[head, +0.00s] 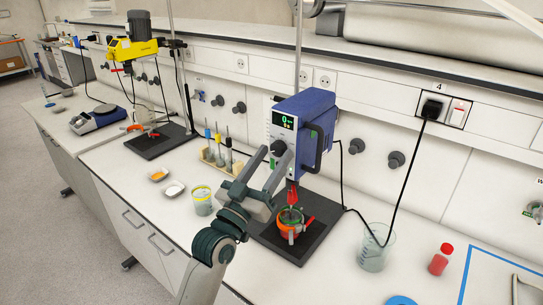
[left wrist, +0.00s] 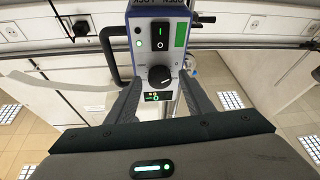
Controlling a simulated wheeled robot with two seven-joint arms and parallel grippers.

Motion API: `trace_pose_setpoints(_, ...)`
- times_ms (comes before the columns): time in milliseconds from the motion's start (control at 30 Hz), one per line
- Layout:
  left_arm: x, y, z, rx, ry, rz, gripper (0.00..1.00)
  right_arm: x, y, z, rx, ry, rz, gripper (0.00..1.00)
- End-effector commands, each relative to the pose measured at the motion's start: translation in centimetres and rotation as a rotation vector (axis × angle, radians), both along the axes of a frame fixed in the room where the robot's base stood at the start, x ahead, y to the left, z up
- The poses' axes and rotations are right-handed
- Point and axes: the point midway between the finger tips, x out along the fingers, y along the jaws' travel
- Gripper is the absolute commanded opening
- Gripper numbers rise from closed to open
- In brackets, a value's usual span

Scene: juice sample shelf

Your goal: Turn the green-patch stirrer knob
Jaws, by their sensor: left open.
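The blue stirrer (head: 308,108) stands on a rod above a black base plate. It carries a lit display and a dark round knob (head: 278,147). In the left wrist view the knob (left wrist: 160,77) has a white pointer mark, with a rocker switch above it and a green patch (left wrist: 181,35) beside the switch. My left gripper (head: 275,156) is open in front of the stirrer. In the left wrist view its fingers (left wrist: 160,90) lie on either side of the knob, with gaps showing; contact cannot be made out. My right gripper is not in view.
An orange-clamped vessel (head: 291,224) sits below the stirrer on the black base (head: 310,240). A beaker (head: 375,247) and red-capped bottle (head: 440,259) stand to the right. A yellow-banded cup (head: 202,200) stands left of my arm. A yellow stirrer (head: 135,45) is farther back.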

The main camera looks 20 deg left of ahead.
Motion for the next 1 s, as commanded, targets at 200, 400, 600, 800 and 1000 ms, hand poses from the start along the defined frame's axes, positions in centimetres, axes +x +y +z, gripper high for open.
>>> trace_pose_setpoints(200, 0.0, 0.0, 0.0, 0.0, 0.0, 0.0, 0.48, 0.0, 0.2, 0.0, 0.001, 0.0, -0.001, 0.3)
trace_pose_setpoints(400, 0.0, 0.0, 0.0, 0.0, 0.0, 0.0, 0.09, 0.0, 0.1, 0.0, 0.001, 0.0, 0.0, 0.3)
trace_pose_setpoints(600, 0.0, 0.0, 0.0, 0.003, -0.001, 0.0, 0.06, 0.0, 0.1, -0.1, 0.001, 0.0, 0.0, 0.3)
trace_pose_setpoints(800, 0.0, 0.0, -0.1, 0.032, -0.012, 0.001, 0.06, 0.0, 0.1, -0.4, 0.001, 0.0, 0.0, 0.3)
trace_pose_setpoints(1000, 0.1, 0.2, -0.2, 0.112, -0.04, 0.0, 0.06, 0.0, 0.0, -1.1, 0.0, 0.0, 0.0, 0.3)
